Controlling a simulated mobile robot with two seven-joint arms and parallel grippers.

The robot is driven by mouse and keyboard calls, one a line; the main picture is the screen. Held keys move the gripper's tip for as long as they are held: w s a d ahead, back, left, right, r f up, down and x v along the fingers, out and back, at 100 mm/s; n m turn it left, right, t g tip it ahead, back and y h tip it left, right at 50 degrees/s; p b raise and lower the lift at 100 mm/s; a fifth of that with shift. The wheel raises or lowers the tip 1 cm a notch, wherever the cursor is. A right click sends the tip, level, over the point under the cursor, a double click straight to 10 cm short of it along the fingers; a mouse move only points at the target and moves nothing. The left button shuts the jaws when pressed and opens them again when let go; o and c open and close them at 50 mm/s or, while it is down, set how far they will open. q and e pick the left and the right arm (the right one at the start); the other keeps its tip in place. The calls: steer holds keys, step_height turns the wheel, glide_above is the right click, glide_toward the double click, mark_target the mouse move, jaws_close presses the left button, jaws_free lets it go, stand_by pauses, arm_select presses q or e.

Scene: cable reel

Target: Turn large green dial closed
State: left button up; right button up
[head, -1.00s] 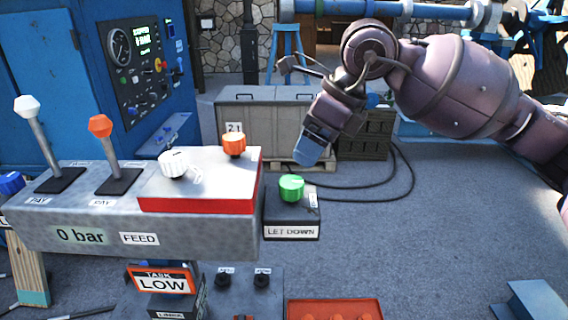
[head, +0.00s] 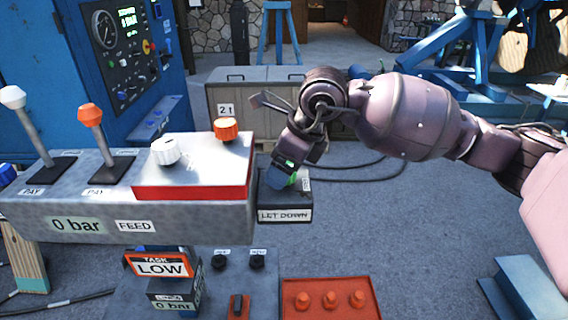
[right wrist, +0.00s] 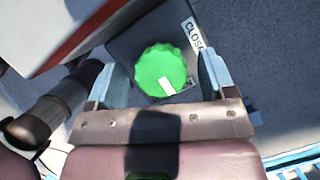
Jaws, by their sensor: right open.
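The large green dial (right wrist: 160,70) sits on top of a dark box labelled LET DOWN (head: 285,215) at the right end of the control console. In the right wrist view the dial has a scalloped rim and a white pointer mark, and a CLOSE label (right wrist: 193,35) is beside it. My right gripper (head: 283,178) is over the box and hides most of the dial in the head view. In the right wrist view its two fingers stand apart, one on each side of the dial, with gaps visible. My left gripper is not in view.
The console (head: 130,215) carries two levers, a white knob (head: 165,151) and an orange knob (head: 227,129) left of the dial box. A red panel with several knobs (head: 329,299) lies below. Open floor is to the right.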

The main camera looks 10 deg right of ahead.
steer(key=shift+w+a+f, duration=0.1)
steer(key=shift+f, duration=0.25)
steer(key=shift+c, duration=0.3)
steer(key=c, duration=0.9)
steer(key=shift+n+b, duration=0.3)
steer(key=shift+b, duration=0.1)
